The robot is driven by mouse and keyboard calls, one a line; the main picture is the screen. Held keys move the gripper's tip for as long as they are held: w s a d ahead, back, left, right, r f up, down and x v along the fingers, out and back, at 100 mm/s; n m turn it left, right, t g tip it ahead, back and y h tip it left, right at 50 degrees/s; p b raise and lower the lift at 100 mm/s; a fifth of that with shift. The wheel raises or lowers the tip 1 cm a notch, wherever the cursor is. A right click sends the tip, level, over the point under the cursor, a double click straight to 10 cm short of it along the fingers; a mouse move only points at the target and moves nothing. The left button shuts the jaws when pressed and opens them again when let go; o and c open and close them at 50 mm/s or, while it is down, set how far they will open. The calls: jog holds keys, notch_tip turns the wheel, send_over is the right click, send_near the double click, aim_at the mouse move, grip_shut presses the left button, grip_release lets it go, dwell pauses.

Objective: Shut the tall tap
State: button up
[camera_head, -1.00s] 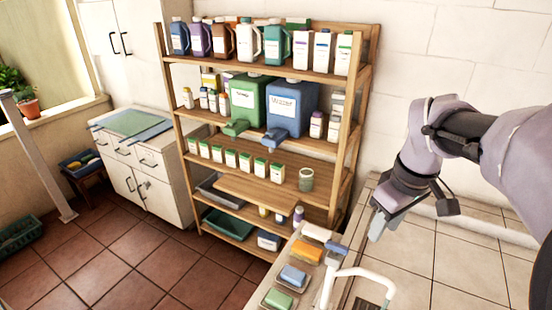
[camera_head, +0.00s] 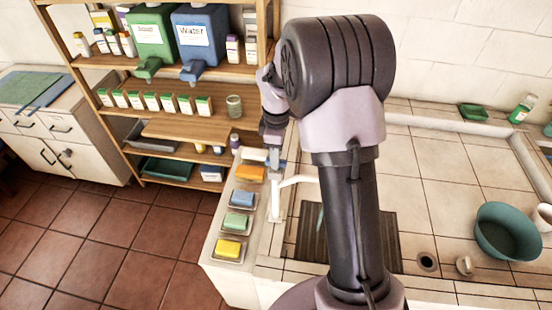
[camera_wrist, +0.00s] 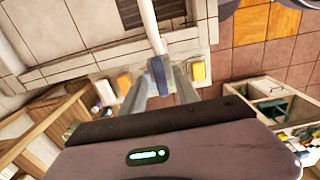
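The tall tap (camera_head: 277,204) is white, with a long curved spout, and stands at the left edge of the tiled basin counter. Its blue lever (camera_head: 276,164) is at the top. A pale teal streak (camera_head: 320,215) shows below the spout's end; I cannot tell surely that it is water. My gripper (camera_head: 272,150) is at the lever, partly hidden in the head view. In the wrist view, my gripper (camera_wrist: 160,80) is open, with one finger on each side of the blue lever (camera_wrist: 158,76). Small gaps seem to remain; contact is unclear.
Soaps on dishes, including a yellow soap (camera_head: 229,247), line the ledge left of the tap. A ribbed drain area (camera_head: 310,240) lies right of it. A teal bowl (camera_head: 507,228) stands farther right. The wooden shelf (camera_head: 190,140) with bottles is behind.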

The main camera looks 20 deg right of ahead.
jog(key=shift+f, duration=0.55)
grip_shut()
jog(key=shift+m, duration=0.3)
jog(key=m, duration=0.3)
jog(key=shift+m+b, duration=0.3)
jog(key=shift+b, duration=0.05)
jog(key=m, duration=0.4)
jog(key=shift+b, duration=0.4)
jog(key=m+b, duration=0.1)
jog(key=m, duration=0.4)
jog(key=shift+m+b, duration=0.65)
jog(key=shift+m, duration=1.65)
